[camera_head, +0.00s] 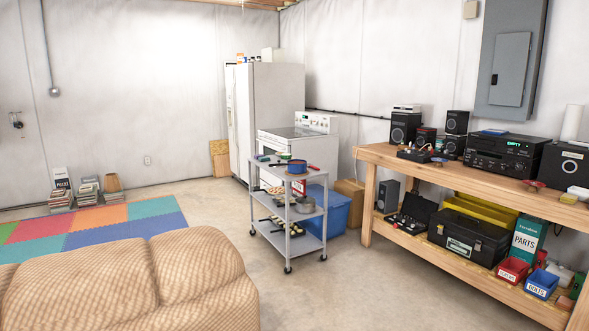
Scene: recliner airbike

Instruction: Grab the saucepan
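A small blue pot (297,167), which looks like the saucepan, sits on the top shelf of a grey wheeled cart (290,228) in the middle of the room. Small red parts show beside it, and I cannot tell which of them is its handle. A grey metal pot (305,205) stands on the cart's middle shelf among other cookware. Neither of my grippers is in view, and nothing is seen touching the cart.
A tan couch (125,285) fills the lower left. A wooden workbench (470,186) with electronics runs along the right. A blue bin (337,212), white stove (313,124) and fridge (277,100) stand behind the cart. Floor in front of the cart is clear.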

